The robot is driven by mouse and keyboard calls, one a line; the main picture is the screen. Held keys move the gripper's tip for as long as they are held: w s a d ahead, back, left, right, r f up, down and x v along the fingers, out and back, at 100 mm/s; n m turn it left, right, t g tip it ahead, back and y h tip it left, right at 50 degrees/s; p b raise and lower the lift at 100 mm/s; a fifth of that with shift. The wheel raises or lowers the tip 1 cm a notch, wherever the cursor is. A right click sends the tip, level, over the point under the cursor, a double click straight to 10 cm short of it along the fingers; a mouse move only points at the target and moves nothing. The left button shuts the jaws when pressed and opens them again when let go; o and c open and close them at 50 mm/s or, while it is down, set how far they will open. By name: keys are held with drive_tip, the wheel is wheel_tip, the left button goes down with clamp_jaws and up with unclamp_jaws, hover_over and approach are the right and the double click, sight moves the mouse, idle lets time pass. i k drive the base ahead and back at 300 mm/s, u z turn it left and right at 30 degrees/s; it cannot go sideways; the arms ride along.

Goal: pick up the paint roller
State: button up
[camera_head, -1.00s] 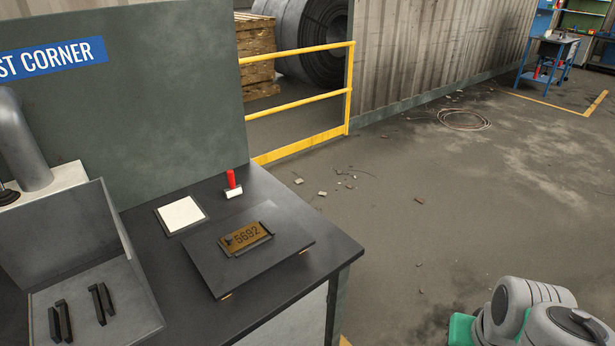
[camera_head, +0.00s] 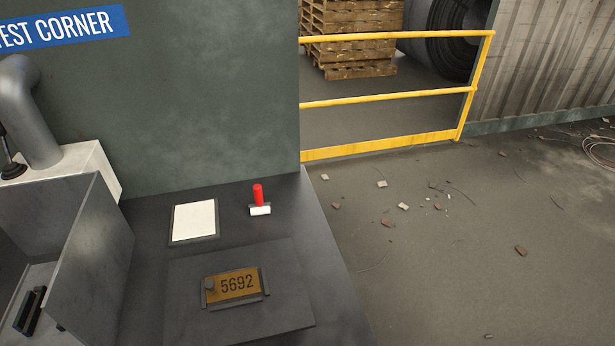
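The paint roller (camera_head: 260,211) is on the dark workbench, near its back edge by the green-grey panel. Its red handle (camera_head: 258,194) points toward the back and its white roller head faces the front. My gripper is not in view.
A white square pad (camera_head: 194,220) lies left of the roller. In front of it is a dark plate with a brass 5692 plaque (camera_head: 238,284). A grey open box (camera_head: 92,258) and a grey pipe on a white block stand at left. A yellow railing (camera_head: 390,97) is behind; debris-strewn floor lies right.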

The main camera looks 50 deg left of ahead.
sight(259, 208)
drive_tip(key=i, duration=2.25)
drive_tip(key=z, duration=2.85)
drive_tip(key=k, duration=1.45)
drive_tip(key=z, duration=2.05)
